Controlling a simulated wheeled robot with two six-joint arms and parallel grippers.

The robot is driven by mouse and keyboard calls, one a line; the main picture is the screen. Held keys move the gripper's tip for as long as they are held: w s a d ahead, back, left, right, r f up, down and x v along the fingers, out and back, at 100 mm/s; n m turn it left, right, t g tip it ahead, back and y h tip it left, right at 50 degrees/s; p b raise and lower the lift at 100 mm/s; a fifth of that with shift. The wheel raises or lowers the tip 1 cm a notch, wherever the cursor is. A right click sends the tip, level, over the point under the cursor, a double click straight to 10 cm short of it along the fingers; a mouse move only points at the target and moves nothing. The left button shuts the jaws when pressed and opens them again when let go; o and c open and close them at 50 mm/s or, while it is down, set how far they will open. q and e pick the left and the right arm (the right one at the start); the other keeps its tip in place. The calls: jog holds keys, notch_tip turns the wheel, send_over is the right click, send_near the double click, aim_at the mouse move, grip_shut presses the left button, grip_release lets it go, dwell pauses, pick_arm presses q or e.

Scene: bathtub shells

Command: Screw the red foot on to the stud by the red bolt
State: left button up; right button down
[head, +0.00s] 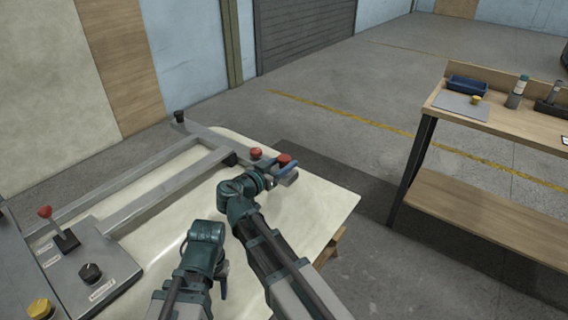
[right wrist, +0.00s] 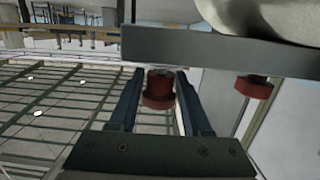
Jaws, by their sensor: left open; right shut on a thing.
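The red foot (head: 285,159) is at the near right end of the grey frame's crossbar. In the right wrist view the red foot (right wrist: 158,92) sits between my right gripper's fingers (right wrist: 157,97), against the bar (right wrist: 225,50). A short stud seems to show between foot and bar; the threads are too small to judge. My right gripper (head: 284,170) is shut on the foot. The red bolt (head: 256,153) is on the same bar, a little left of the foot; it also shows in the right wrist view (right wrist: 252,87). My left gripper (head: 222,284) is open and empty, low and apart from the frame.
The pale tub shell (head: 325,190) lies under the grey frame (head: 165,190). A black foot (head: 179,116) is at the frame's far end. A panel with a red lever (head: 45,212) and black knob (head: 91,272) is at left. A workbench (head: 510,125) stands right, across open floor.

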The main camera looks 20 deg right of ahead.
pick_arm(q)
jog(key=shift+f, duration=0.35)
pick_arm(e)
jog(key=shift+f, duration=0.35)
jog(key=shift+c, duration=1.4)
grip_release()
